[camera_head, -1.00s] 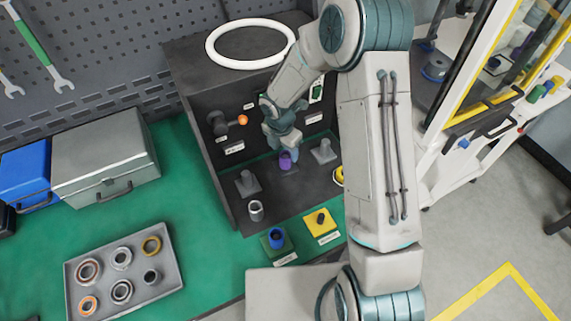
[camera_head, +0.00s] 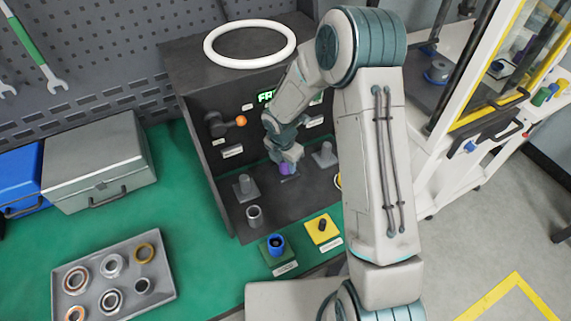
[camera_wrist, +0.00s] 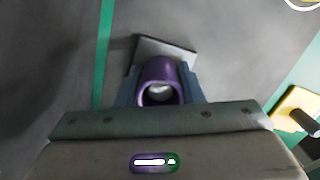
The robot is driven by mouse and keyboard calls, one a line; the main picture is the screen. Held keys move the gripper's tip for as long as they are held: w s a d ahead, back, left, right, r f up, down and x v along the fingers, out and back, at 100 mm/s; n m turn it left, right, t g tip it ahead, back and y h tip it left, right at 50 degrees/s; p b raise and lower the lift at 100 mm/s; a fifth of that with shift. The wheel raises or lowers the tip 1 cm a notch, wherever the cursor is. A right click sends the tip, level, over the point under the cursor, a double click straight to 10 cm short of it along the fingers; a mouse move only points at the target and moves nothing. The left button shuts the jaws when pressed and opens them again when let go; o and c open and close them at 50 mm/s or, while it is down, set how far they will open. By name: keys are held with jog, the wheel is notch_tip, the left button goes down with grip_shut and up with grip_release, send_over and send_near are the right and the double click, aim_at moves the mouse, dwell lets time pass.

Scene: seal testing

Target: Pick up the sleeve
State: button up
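The purple sleeve (camera_head: 285,169) is upright at a fixture post on the dark floor of the open-fronted test box. In the wrist view the purple sleeve (camera_wrist: 160,76) stands between my fingers, with a pale round end inside its opening. A grey square base plate (camera_wrist: 172,48) shows behind it. My gripper (camera_head: 287,164) is low over the sleeve, with one finger on each side. In the wrist view the fingers (camera_wrist: 160,92) look close against the sleeve's sides. The head view mostly hides the contact.
Grey posts (camera_head: 244,187) and (camera_head: 325,156) flank the sleeve. A grey ring part (camera_head: 254,216) stands near the box's front. A blue sleeve (camera_head: 277,246) on a green block and a yellow block (camera_head: 323,229) sit in front. A tray (camera_head: 166,288) of rings lies left.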

jog(key=c, duration=0.4)
jog(key=shift+r, duration=0.15)
